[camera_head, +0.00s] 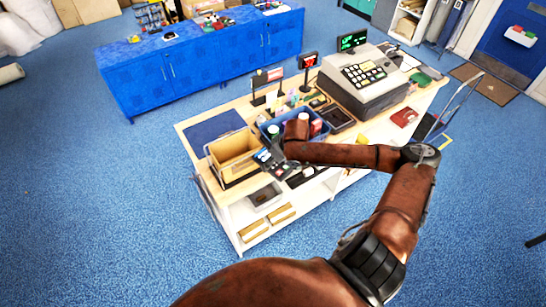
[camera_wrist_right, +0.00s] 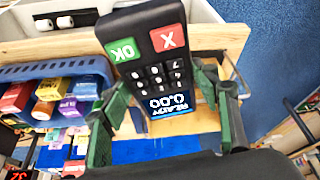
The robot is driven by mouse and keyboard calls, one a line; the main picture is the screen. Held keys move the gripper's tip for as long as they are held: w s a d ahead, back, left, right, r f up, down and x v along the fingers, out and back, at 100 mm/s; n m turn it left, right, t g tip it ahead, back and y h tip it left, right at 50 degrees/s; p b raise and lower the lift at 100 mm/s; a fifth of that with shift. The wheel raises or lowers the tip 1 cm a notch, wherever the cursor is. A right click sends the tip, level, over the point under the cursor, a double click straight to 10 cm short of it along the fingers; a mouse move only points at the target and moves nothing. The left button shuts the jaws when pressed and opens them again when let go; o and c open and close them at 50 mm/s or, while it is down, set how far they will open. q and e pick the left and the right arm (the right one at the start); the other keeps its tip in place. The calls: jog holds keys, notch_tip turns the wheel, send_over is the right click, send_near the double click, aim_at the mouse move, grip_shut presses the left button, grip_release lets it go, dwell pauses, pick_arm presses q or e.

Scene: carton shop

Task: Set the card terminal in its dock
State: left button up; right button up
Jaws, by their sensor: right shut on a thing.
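The card terminal (camera_wrist_right: 150,75) is dark, with a red X key, a green OK key, number keys and a lit blue screen reading 0.00. My right gripper (camera_wrist_right: 163,88) is shut on it, one green finger on each side. In the head view the terminal (camera_head: 263,157) shows small, beside my right gripper (camera_head: 277,158), over the counter's front between the tan box and the blue crate. I cannot make out the dock for certain; a flat black item (camera_head: 306,177) lies at the counter's front edge, partly under my arm. My left gripper is not in view.
An open tan box (camera_head: 232,146) stands left of the gripper. A blue crate (camera_head: 318,138) with cans and packets is close behind. A grey cash register (camera_head: 365,82) stands at the back right. A blue mat (camera_head: 212,127) lies at the counter's left end.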

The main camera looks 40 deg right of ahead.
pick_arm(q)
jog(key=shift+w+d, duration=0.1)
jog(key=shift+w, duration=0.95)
pick_arm(e)
jog(key=s+a+f, duration=0.1)
jog(key=s+a, duration=0.3)
jog(key=a, duration=0.3)
jog(key=s+a+f+m, duration=0.1)
jog(key=s+a, duration=0.3)
jog(key=a, duration=0.4)
jog(key=s+a+f, duration=0.3)
jog(key=s+a, duration=0.1)
jog(key=a, duration=0.4)
jog(key=shift+a, duration=0.2)
